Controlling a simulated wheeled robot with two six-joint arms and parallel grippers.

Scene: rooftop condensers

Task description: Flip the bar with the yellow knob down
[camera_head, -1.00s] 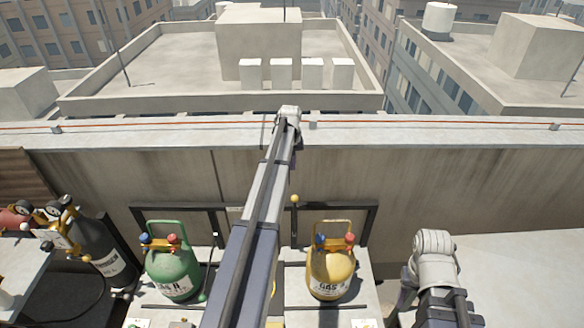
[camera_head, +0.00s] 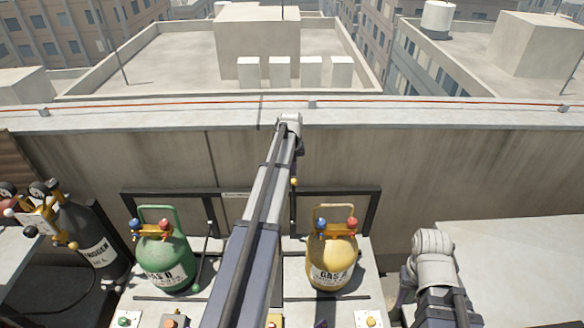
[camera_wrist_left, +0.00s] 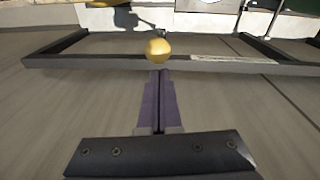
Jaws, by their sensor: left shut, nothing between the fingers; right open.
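The yellow knob (camera_head: 294,182) shows just right of my left arm in the head view, at the dark frame between the two gas bottles. In the left wrist view the knob (camera_wrist_left: 158,48) stands just beyond my left gripper's tips, in front of a dark frame rail (camera_wrist_left: 95,62). The bar under the knob is mostly hidden. My left gripper (camera_wrist_left: 160,76) is shut and empty, its tips close to the knob; I cannot tell whether they touch. In the head view my left arm hides that gripper. My right arm shows at the lower right, but its gripper is out of view.
A green gas bottle (camera_head: 166,262) and a yellow gas bottle (camera_head: 331,262) stand on a pale bench either side of my left arm. A dark nitrogen cylinder (camera_head: 92,240) stands at the left. The roof wall (camera_head: 450,165) closes off the back.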

